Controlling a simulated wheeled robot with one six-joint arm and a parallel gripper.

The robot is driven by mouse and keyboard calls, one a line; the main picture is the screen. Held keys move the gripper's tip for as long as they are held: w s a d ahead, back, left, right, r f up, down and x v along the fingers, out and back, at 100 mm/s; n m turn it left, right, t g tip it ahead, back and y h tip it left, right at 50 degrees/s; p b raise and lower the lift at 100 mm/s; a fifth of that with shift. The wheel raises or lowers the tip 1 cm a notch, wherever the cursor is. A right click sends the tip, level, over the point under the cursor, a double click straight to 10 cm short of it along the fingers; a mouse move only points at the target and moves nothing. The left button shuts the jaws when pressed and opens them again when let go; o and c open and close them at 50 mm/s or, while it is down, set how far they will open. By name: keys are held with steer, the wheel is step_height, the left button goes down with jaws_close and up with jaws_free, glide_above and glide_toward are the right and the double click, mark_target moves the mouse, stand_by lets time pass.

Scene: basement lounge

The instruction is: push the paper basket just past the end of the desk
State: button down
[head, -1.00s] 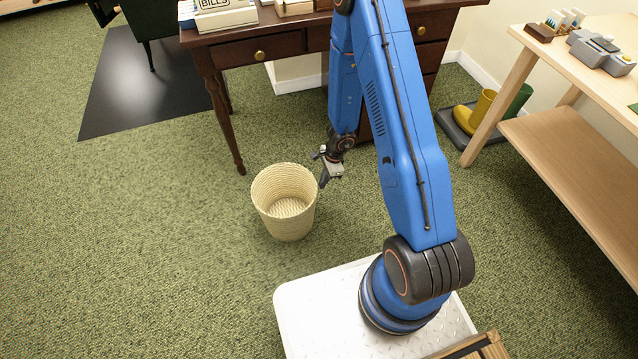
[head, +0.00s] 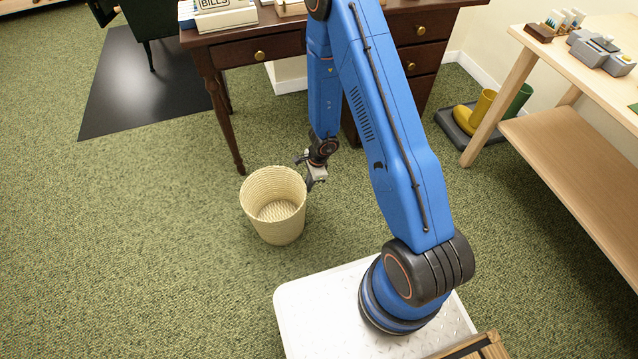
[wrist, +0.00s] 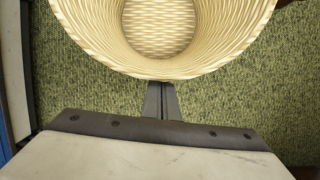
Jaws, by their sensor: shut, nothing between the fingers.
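The paper basket (head: 274,228) is a cream woven, round, open-topped bin. It stands upright on the carpet in front of the desk, a little right of the desk's left front leg. It looks empty inside. My gripper (head: 310,186) is low at the basket's right side, close against its wall. In the wrist view the shut fingertips (wrist: 161,88) meet the basket's outer rim (wrist: 165,72); whether they press on it I cannot tell. The brown wooden desk (head: 225,39) stands behind, its left front leg (head: 224,125) just behind and left of the basket.
Open green carpet (head: 120,220) lies left of the basket. A black floor mat (head: 140,90) with a dark green chair (head: 152,20) is at the upper left. A light wood shelf table (head: 570,150) stands right, with yellow boots (head: 484,105) on a tray beside it.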

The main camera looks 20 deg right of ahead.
steer(key=a, duration=3.8)
steer(key=shift+a, duration=0.15)
